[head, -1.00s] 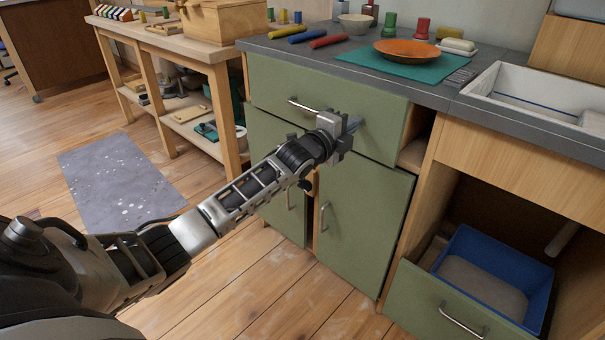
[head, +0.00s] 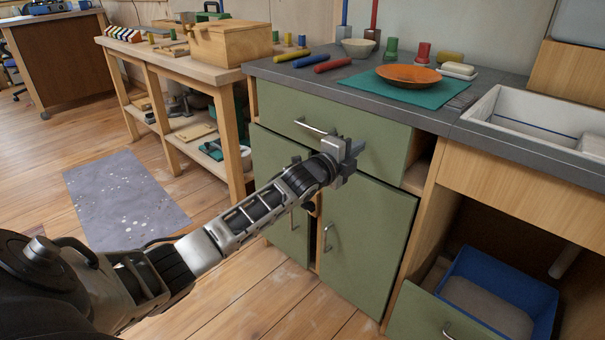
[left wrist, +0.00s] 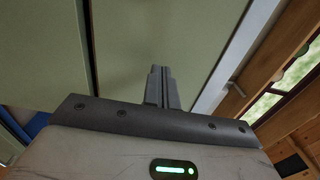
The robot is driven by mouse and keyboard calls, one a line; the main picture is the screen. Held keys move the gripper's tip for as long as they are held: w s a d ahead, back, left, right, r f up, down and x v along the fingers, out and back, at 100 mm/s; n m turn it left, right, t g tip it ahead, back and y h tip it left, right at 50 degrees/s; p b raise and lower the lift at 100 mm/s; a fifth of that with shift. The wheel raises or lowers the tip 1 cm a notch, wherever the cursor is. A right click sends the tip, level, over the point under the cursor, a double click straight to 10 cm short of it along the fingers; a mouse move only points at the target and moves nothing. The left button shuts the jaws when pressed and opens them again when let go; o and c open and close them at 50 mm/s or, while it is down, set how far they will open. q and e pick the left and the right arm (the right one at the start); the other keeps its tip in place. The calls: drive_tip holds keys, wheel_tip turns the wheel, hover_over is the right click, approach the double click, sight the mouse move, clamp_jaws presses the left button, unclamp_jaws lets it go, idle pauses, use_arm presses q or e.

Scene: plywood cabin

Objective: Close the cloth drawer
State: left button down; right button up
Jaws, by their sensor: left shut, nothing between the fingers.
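The green upper drawer front (head: 375,138) sits under the grey countertop, with a metal bar handle (head: 316,128). It appears to stand slightly out from the cabinet, with bare wood showing beyond its right edge. No cloth shows. My left gripper (head: 350,150) is shut and empty in front of this drawer, just right of and below the handle. In the left wrist view its closed fingers (left wrist: 160,85) point at a plain green panel. Whether they touch it I cannot tell. My right gripper is out of view.
Green cupboard doors (head: 365,225) are below the drawer. At lower right, a pulled-out green-fronted drawer (head: 425,315) holds a blue tray (head: 545,305). The countertop (head: 300,75) carries an orange plate (head: 408,75) and colored rolls.

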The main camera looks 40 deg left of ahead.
use_arm(q)
drive_tip(key=s+a+p, duration=0.1)
drive_tip(key=s+p, duration=0.1)
drive_tip(key=s, duration=1)
drive_tip(key=shift+s+a, duration=0.15)
drive_tip(key=shift+s, duration=0.05)
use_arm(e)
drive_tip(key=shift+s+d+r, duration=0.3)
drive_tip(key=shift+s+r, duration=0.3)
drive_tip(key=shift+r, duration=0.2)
